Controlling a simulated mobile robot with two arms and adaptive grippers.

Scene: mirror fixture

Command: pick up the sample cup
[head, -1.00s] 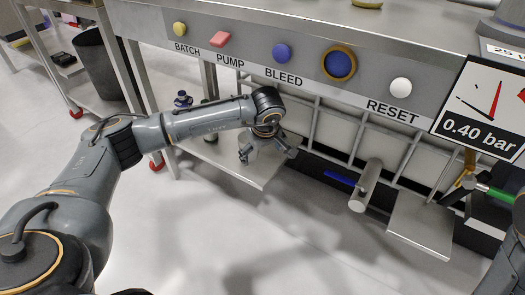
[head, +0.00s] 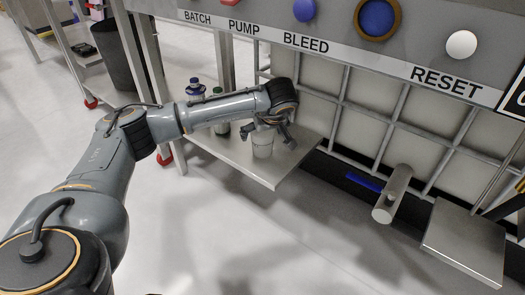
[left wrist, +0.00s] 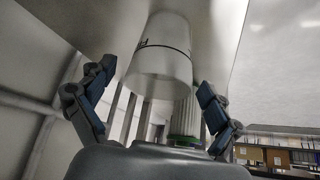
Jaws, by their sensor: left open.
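The sample cup (head: 262,147) is a pale, whitish cup standing upright on the metal shelf (head: 268,178) under the panel. It also shows in the left wrist view (left wrist: 162,62), large, with a thin dark line around it; that picture looks upside down. My left gripper (head: 270,134) is open and empty at the cup's upper part. In the left wrist view its two fingers stand on either side of the cup, with visible gaps. I cannot tell how deep the cup is between them. My right gripper is not in view.
Blue-capped bottles (head: 195,90) stand on the shelf behind my left forearm. A white ribbed thing with a green end (left wrist: 186,112) shows behind the cup. A metal cylinder (head: 392,194) and a square plate (head: 464,243) stick out at the right. The panel (head: 440,40) overhangs the shelf.

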